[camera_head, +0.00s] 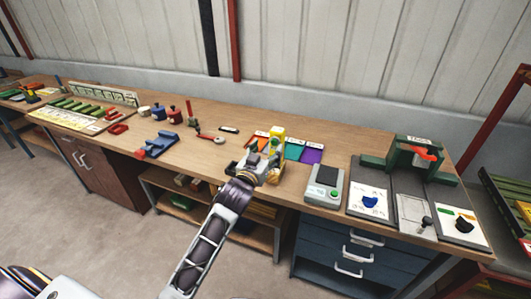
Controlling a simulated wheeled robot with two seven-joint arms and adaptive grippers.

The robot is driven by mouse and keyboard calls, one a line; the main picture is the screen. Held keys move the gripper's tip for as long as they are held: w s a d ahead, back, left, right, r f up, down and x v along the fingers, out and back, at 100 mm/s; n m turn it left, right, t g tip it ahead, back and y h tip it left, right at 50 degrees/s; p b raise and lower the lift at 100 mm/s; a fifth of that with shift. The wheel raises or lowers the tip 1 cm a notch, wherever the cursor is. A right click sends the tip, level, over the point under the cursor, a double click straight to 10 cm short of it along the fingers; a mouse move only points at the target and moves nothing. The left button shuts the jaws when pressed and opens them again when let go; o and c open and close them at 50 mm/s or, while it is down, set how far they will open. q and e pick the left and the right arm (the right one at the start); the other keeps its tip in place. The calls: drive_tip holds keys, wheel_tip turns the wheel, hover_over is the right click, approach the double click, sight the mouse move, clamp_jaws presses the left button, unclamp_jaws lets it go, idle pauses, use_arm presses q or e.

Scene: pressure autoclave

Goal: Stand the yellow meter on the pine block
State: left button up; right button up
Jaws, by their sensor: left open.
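The yellow meter (278,134) stands upright on the wooden bench, just behind my left gripper in the head view. My left gripper (258,160) is open, with its fingers in front of the meter's lower part. A tan-yellow piece (274,175) shows beside the fingers; I cannot tell whether it is the pine block or part of the meter. The gripper hides much of this spot, so I cannot tell what the meter rests on. My right gripper is not in view.
Orange, teal (294,149) and purple (312,155) panels lie around the meter. A grey scale-like device (324,184) stands to the right, before dial panels (369,201) and a green press (416,157). A blue tool (161,141) lies left. Bare bench (195,165) lies between.

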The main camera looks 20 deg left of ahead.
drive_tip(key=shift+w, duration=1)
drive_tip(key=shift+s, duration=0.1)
